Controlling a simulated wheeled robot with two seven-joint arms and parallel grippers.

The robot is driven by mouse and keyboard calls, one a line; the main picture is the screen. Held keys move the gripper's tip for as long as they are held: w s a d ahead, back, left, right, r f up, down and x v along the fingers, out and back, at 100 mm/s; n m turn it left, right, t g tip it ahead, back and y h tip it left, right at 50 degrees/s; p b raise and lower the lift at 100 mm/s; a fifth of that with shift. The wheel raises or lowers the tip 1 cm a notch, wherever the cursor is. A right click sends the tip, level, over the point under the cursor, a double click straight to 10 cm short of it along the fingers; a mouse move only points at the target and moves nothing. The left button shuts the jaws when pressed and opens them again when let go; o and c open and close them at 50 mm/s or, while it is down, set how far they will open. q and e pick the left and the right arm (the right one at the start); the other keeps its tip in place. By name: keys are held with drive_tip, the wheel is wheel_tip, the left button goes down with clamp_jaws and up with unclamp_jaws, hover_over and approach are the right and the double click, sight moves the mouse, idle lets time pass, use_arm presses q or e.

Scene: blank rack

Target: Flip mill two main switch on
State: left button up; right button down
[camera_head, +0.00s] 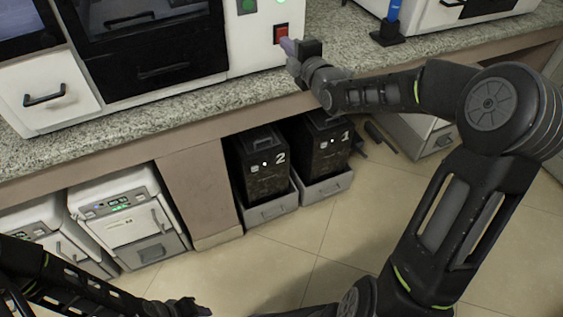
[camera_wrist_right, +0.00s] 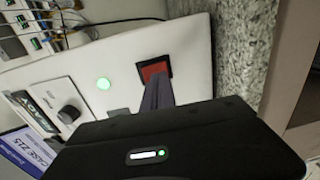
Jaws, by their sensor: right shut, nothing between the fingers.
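The red main switch (camera_head: 281,33) is on the white front panel of a mill (camera_head: 253,58), near the panel's lower right. It also shows in the right wrist view (camera_wrist_right: 154,69), set in a black frame. My right gripper (camera_head: 287,45) is shut and empty, with its fingertips right at the switch. In the right wrist view its fingers (camera_wrist_right: 158,92) cover the switch's lower part; I cannot tell whether they press on it. My left gripper (camera_head: 188,307) is low at the bottom edge, far from the mill; its fingers are unclear.
A green button (camera_head: 247,6) sits up and left of the switch, and a lit green lamp (camera_wrist_right: 103,83) shows in the wrist view. The granite counter (camera_head: 215,104) runs below the mill. Black bins (camera_head: 262,165) and white units (camera_head: 130,215) stand under it.

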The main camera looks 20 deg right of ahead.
drive_tip(key=s, duration=1.3)
wheel_tip(320, 180, down, 12)
drive_tip(key=m+g+p, duration=0.2)
drive_tip(key=m+g, duration=0.2)
drive_tip(key=m, duration=1)
drive_tip(key=s+a+f+m+g+y+p, duration=0.2)
drive_tip(key=s+a+f+m+g+p, duration=0.2)
drive_tip(key=a+f, duration=0.7)
drive_tip(key=s+f+m+g, duration=0.1)
drive_tip(key=s+f+m, duration=0.1)
drive_tip(key=s+f, duration=0.1)
drive_tip(key=shift+f+g, duration=0.25)
drive_tip(key=shift+g, duration=0.15)
drive_tip(key=shift+s+a+m, duration=0.1)
drive_tip(key=shift+s+m, duration=0.05)
drive_tip(key=shift+m, duration=0.15)
